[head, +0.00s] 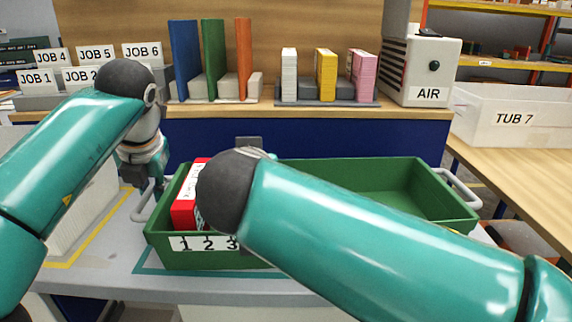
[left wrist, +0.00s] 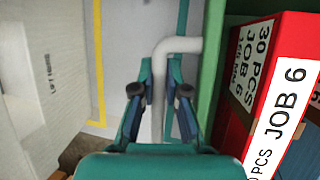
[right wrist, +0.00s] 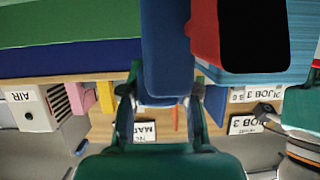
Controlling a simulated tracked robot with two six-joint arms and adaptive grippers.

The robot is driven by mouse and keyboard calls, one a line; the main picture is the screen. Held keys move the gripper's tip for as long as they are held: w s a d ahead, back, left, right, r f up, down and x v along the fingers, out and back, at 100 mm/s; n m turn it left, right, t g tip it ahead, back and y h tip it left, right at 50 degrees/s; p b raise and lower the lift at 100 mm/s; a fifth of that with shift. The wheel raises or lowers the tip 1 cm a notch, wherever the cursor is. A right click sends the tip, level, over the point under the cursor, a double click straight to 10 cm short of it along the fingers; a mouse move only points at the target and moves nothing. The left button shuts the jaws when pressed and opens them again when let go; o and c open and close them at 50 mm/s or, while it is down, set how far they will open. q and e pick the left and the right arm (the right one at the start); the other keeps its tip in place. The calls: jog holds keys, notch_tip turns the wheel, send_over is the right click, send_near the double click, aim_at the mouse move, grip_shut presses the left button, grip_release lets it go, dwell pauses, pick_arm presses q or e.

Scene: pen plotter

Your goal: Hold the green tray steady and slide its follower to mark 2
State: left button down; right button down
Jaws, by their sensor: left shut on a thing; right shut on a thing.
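The green tray (head: 375,190) stands on the bench with a 1 2 3 scale (head: 205,243) on its front wall. Red JOB 6 boxes (head: 186,205) stand at its left end, also in the left wrist view (left wrist: 285,95). My left gripper (left wrist: 160,98) is shut on the tray's pale left handle (left wrist: 178,45); in the head view it is at the tray's left end (head: 156,188). My right gripper (right wrist: 160,98) is shut on the blue-grey follower (right wrist: 166,45), beside the red boxes. My right arm hides most of the follower and part of the scale's right side in the head view.
Behind the tray, a shelf holds blue, green and orange boards (head: 213,60), small colored stacks (head: 326,75) and the AIR unit (head: 415,70). JOB boxes (head: 85,75) stand back left. A white TUB 7 bin (head: 510,118) is at right. The tray's right part looks empty.

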jog(key=shift+a, duration=0.55)
jog(key=c, duration=0.8)
grip_release()
jog(key=shift+c, duration=0.2)
jog(key=shift+d, duration=0.1)
jog(key=shift+d, duration=0.15)
jog(key=w+d, duration=0.1)
jog(key=d, duration=2.6)
jog(key=shift+d+v, duration=0.2)
jog(key=shift+v, duration=5.2)
